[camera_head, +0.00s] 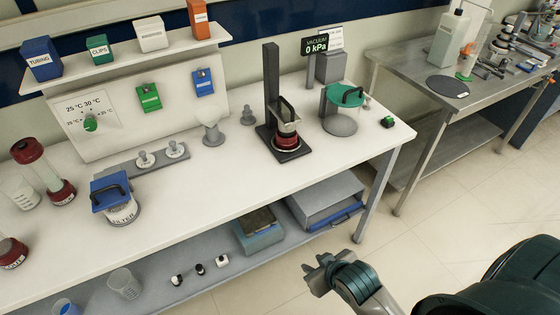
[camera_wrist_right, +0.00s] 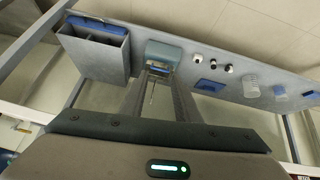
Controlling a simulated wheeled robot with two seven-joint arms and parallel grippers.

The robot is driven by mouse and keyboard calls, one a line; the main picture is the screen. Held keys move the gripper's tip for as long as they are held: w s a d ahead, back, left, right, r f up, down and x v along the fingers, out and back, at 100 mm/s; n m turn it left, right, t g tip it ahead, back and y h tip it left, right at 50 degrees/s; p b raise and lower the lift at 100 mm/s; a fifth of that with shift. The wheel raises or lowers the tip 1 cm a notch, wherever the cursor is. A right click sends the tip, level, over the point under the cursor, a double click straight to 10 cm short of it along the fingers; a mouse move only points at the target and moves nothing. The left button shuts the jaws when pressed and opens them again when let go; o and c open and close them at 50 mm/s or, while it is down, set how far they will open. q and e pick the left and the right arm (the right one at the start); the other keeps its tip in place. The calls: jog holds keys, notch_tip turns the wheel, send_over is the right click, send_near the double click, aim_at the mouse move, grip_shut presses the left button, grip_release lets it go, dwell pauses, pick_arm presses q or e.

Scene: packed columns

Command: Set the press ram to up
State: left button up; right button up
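The press is a black upright column (camera_head: 271,88) on a dark base plate (camera_head: 284,147), standing on the white bench in the head view. A dark bracket, which looks like the ram (camera_head: 285,109), sits low on the column, just over a red-based clear container (camera_head: 287,136). I cannot tell exactly whether they touch. My right gripper (camera_head: 315,271) is in front of the bench, low and well apart from the press. In the right wrist view its two fingers (camera_wrist_right: 160,88) are apart with nothing between them. The press is not seen in that view. My left gripper is not in view.
A teal-lidded vessel (camera_head: 344,97) stands right of the press, a grey funnel-like piece (camera_head: 211,131) to its left. A blue-lidded filter pot (camera_head: 117,200) is further left. The lower shelf holds a grey bin (camera_head: 325,195) and a box (camera_head: 258,231). The front bench strip is clear.

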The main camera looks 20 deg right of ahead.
aim_at(280, 97)
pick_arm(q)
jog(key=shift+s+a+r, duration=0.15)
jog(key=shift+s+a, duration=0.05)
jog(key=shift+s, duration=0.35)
pick_arm(e)
jog(key=w+d+r+t, duration=0.3)
jog(key=w+r, duration=0.5)
jog(key=w+d+r+t+y, duration=0.1)
jog(key=w+d+r+t, duration=0.2)
jog(key=w+r, duration=0.5)
jog(key=w+d+r+n+t, duration=0.1)
jog(key=w+d+r+t, duration=0.3)
jog(key=w+r, duration=0.4)
jog(key=shift+w+r+t+y, duration=0.35)
jog(key=shift+w+t, duration=0.15)
jog(key=shift+w, duration=0.6)
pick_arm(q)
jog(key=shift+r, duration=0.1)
pick_arm(e)
jog(key=shift+w+d, duration=0.1)
jog(key=shift+w, duration=0.1)
pick_arm(q)
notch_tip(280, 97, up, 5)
jog(key=p, duration=0.5)
pick_arm(e)
jog(key=w, duration=0.5)
jog(key=w+a, duration=0.1)
jog(key=w, duration=1.1)
jog(key=shift+a, duration=0.15)
grip_shut()
